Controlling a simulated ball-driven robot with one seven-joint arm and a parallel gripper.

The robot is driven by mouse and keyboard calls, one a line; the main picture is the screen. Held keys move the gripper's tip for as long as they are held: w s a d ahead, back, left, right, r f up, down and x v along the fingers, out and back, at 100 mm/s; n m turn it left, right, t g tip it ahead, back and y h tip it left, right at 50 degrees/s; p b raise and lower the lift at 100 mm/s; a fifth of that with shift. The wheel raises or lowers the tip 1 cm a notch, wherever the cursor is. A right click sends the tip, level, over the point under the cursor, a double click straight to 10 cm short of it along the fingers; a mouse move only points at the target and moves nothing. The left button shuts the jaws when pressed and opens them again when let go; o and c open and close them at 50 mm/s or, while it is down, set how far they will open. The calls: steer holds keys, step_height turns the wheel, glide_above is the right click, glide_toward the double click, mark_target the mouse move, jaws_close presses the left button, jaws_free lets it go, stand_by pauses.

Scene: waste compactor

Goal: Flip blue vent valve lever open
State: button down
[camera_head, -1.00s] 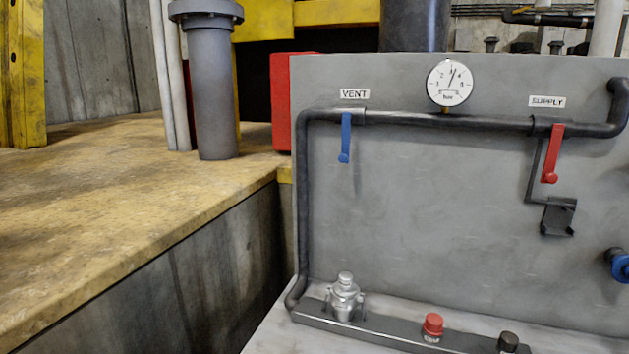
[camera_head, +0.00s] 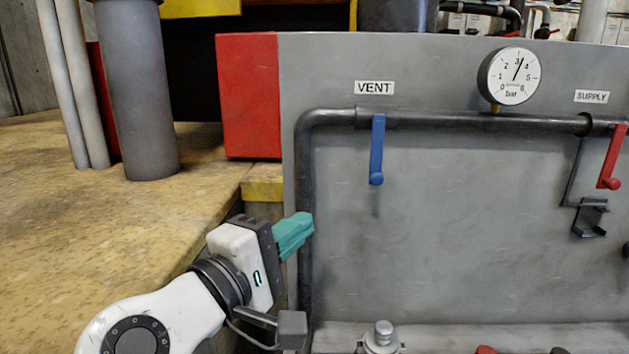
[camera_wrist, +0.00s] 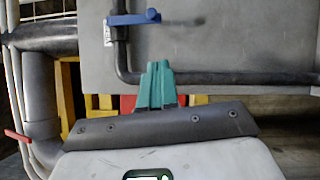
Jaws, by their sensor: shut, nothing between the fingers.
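The blue vent lever (camera_head: 377,150) hangs straight down from the dark pipe, below the VENT label (camera_head: 375,87) on the grey panel. In the wrist view, turned on its side, the blue lever (camera_wrist: 135,19) lies near the top, beyond my fingertips. My gripper (camera_head: 307,222) has teal fingers, shut and empty. In the head view it shows at the panel's left edge, to the left of and lower than the lever, apart from it. The shut fingers (camera_wrist: 158,66) also show in the middle of the wrist view. Nothing covers the lever in the head view.
The dark pipe (camera_head: 305,200) runs down the panel's left side. A round gauge (camera_head: 513,76) sits at the top, reading about 3 bar. The red supply lever (camera_head: 612,160) hangs at the right above a black bracket (camera_head: 590,217). A yellow ledge (camera_head: 90,260) lies left.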

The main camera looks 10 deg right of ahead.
steer(key=shift+w+a+r, duration=0.15)
steer(key=shift+a+r, duration=0.2)
steer(key=shift+a, duration=0.1)
steer(key=p, duration=0.3)
glide_toward(378, 152)
steer(key=w+d+f, duration=0.1)
steer(key=w+f, duration=0.2)
steer(key=f, duration=0.1)
steer(key=shift+w+d+r, duration=0.1)
steer(key=shift+w+d, duration=0.05)
steer(key=shift+d, duration=0.7)
